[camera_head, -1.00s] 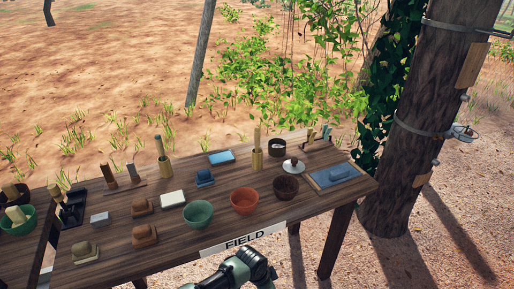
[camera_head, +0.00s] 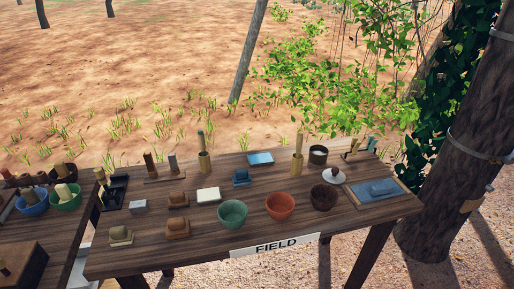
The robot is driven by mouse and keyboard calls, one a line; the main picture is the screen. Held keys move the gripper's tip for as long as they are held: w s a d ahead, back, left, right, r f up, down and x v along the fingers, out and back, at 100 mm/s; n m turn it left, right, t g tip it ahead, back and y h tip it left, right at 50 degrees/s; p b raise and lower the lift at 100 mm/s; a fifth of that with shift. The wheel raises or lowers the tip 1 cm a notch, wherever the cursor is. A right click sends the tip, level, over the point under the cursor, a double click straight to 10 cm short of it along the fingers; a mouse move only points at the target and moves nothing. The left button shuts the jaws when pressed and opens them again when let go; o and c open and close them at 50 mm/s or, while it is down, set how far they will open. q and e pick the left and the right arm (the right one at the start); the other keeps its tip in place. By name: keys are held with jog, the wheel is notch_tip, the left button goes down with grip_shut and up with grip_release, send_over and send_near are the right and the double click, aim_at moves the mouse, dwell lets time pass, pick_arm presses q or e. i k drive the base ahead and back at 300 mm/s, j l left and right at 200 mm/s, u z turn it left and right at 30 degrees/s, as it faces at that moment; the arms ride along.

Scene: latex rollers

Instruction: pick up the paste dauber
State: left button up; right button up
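I cannot tell for sure which object is the paste dauber. A stick-handled tool stands upright in a tan cup (camera_head: 204,162) at the back left of the FIELD table. Another pale stick (camera_head: 299,143) rises from a second tan holder (camera_head: 297,163) further right. Two short upright handled pieces (camera_head: 149,162) (camera_head: 173,163) stand on a small base at the back left. Several slim upright pieces (camera_head: 371,144) stand at the back right corner. Neither of my grippers is in the head view.
The wooden table (camera_head: 140,258) also holds a green bowl (camera_head: 232,214), an orange bowl (camera_head: 280,206), a dark bowl (camera_head: 323,197), a white lid (camera_head: 333,176) and a blue tray (camera_head: 375,191). A side table (camera_head: 40,236) stands left, a post (camera_head: 465,150) right.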

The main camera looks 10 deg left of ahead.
aim_at(300, 140)
jog(key=i+l+u, duration=0.25)
jog(key=l+u, duration=0.25)
jog(key=i+l+u, duration=0.1)
jog(key=l+u, duration=0.15)
jog(key=l, duration=0.2)
jog(key=l+u, duration=0.3)
jog(key=i+l, duration=0.05)
jog(key=l, duration=0.05)
